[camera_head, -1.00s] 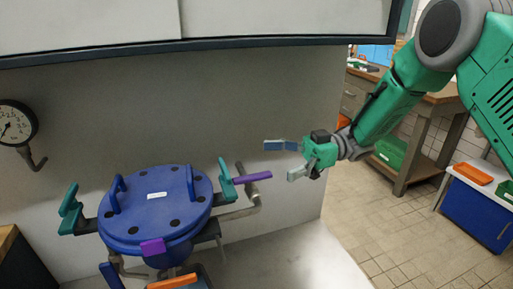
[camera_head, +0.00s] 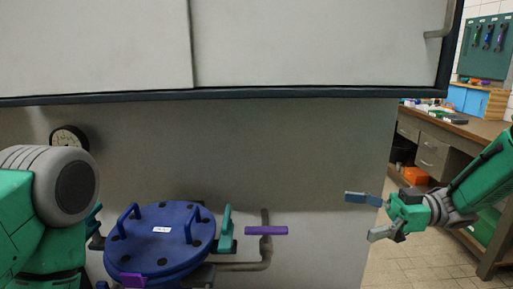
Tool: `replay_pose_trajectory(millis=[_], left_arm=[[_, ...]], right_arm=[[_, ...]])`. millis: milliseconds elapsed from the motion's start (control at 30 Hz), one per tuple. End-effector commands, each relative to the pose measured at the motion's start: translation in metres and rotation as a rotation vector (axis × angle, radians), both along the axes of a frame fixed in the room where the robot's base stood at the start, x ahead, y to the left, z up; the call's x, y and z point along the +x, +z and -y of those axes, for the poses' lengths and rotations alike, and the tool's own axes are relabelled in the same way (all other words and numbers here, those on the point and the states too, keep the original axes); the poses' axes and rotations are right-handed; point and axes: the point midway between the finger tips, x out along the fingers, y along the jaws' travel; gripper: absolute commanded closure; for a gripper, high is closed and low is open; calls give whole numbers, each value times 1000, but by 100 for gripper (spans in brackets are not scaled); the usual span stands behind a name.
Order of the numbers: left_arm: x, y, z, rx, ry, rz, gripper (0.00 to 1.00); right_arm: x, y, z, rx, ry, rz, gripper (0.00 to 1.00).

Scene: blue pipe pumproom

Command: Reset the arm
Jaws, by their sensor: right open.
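My right gripper (camera_head: 370,216) is at the right of the head view, at the end of a green and grey arm. Its two fingers point left and are apart, with nothing between them. It is to the right of the purple valve handle (camera_head: 266,230), clear of it, in front of the panel's right edge. My left arm (camera_head: 45,215) fills the lower left corner. Its gripper is out of view.
A blue round lid (camera_head: 160,240) with two handles is low in the middle-left, with a teal clamp (camera_head: 226,232) beside it. A gauge (camera_head: 69,139) is partly hidden by my left arm. A workbench (camera_head: 440,150) stands behind at right.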

Motion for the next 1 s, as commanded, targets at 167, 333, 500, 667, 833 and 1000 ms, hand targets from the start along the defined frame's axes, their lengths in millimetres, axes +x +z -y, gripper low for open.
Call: replay_pose_trajectory(millis=[167,333,500,667,833,1000], left_arm=[[0,0,-1,1,3,-1,19],[0,0,-1,1,2,0,19],[0,0,0,0,1,0,19],[0,0,0,0,1,0,19],[0,0,0,0,1,0,19],[0,0,-1,1,2,0,19]], right_arm=[[4,-14,-2,15,-64,-23,7],[12,-36,-6,28,-174,-60,7],[18,-68,-16,12,-323,-127,7],[17,-115,-26,-52,-505,-230,7],[-15,-202,-25,-244,-768,-434,7],[-103,-295,4,-570,-1006,-699,7]])
